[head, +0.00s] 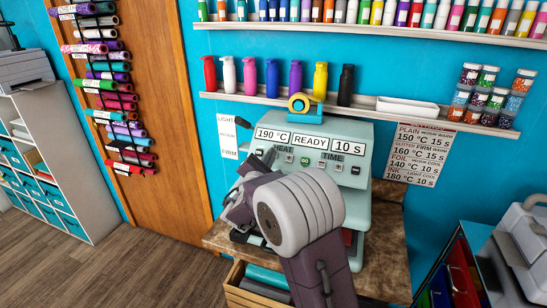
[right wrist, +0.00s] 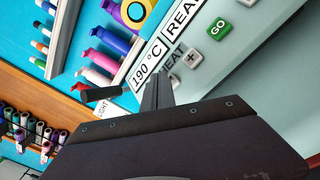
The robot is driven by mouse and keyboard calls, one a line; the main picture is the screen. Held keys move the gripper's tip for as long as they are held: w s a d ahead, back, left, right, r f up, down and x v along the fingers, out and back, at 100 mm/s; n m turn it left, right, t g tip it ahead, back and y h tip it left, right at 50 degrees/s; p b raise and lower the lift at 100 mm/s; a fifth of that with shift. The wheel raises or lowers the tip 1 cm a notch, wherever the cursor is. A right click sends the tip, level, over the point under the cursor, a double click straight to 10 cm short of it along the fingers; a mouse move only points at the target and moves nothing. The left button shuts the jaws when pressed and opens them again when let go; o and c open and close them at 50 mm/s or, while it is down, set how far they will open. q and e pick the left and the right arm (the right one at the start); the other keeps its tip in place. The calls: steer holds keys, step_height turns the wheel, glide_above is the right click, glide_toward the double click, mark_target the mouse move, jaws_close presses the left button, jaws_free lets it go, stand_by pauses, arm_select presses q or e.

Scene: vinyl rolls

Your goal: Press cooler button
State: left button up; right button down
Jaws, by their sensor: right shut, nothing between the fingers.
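The pale green heat press (head: 345,140) stands on a brown counter, its panel reading 190 °C, READY and 10 s. The plus button (head: 289,158) beside the HEAT label and the green GO button (head: 305,161) show; in the right wrist view the plus button (right wrist: 193,57) and GO button (right wrist: 217,27) show too.
Colored bottles (head: 295,77) stand on the wall shelf above the press. A drawer (head: 252,287) is under the counter.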

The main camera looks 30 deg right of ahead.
steer(key=shift+w+d+f+b, duration=0.25)
steer(key=shift+f+b, duration=0.15)
steer(key=shift+b, duration=0.2)
stand_by(0.6)
steer(key=shift+s+r, duration=0.1)
steer(key=shift+s+a+r, duration=0.35)
steer(key=shift+a+r, duration=0.1)
steer(key=shift+r, duration=0.15)
steer(key=s+a+r+p, duration=0.1)
steer(key=s+a+r, duration=0.1)
steer(key=r, duration=0.1)
steer(key=shift+s+a+r+p, duration=0.15)
steer(key=shift+a+r+p, duration=0.1)
steer(key=shift+a+p, duration=0.1)
stand_by(1.8)
